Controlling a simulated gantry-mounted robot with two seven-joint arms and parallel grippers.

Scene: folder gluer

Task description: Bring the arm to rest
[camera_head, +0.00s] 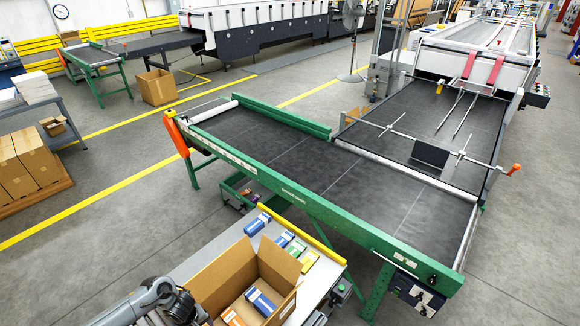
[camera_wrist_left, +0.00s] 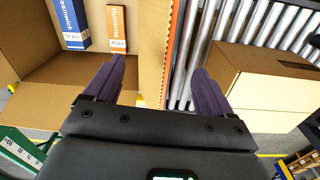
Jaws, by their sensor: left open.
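My left arm (camera_head: 150,300) comes in at the bottom left of the head view, beside an open cardboard carton (camera_head: 225,277). In the left wrist view my left gripper (camera_wrist_left: 154,78) is open, its two dark fingers wide apart with nothing held between them. The carton wall (camera_wrist_left: 153,45) appears between the fingertips; I cannot tell whether it is touched. Inside the carton are a blue box (camera_wrist_left: 72,22) and an orange box (camera_wrist_left: 117,28). In the head view the gripper's fingertips are hidden or out of frame. My right gripper does not show.
The carton stands on a grey work table (camera_head: 205,262), with several small boxes (camera_head: 285,240) behind it. A green-framed black conveyor (camera_head: 300,165) runs beyond the table. In the wrist view, rollers (camera_wrist_left: 232,30) and a closed carton (camera_wrist_left: 265,85) lie to the right.

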